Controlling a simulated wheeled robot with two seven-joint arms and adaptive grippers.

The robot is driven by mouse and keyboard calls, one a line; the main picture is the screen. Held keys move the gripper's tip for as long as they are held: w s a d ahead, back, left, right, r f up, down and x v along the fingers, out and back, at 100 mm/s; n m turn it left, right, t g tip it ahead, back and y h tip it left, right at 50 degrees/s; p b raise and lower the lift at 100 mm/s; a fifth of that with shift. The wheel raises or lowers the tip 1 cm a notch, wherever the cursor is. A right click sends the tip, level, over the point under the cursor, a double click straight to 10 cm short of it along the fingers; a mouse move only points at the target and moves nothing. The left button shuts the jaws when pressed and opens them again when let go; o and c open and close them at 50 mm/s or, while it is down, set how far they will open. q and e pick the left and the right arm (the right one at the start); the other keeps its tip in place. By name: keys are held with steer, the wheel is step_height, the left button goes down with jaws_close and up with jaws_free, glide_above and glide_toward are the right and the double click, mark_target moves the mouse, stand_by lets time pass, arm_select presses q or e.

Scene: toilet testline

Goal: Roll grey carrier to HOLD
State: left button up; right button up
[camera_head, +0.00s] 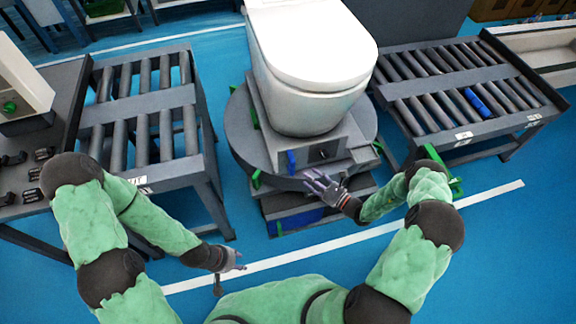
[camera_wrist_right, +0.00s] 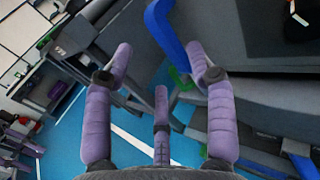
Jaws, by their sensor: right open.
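The grey carrier (camera_head: 352,152) sits on a round grey turntable (camera_head: 238,125) at the centre of the head view. A white toilet (camera_head: 315,70) stands upright on the carrier. My right gripper (camera_head: 322,188) is open and empty at the turntable's front edge, below the carrier's front face. In the right wrist view its purple fingers (camera_wrist_right: 160,65) are spread, close to a blue upright tab (camera_wrist_right: 166,30); contact is unclear. The tab also shows at the carrier's front in the head view (camera_head: 291,162). My left gripper (camera_head: 236,262) hangs low over the floor, away from the carrier; its fingers are too small to read.
A roller conveyor (camera_head: 150,102) stands left of the turntable, with a partly hidden label (camera_head: 138,180). Another roller conveyor (camera_head: 455,84) stands to the right, with small unreadable labels (camera_head: 463,136) and a blue roller (camera_head: 478,103). Green tabs ring the turntable. Blue floor lies in front.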

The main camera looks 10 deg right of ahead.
mark_target(293, 166)
steer(key=b+x, duration=0.2)
steer(key=x, duration=0.8)
jaws_close()
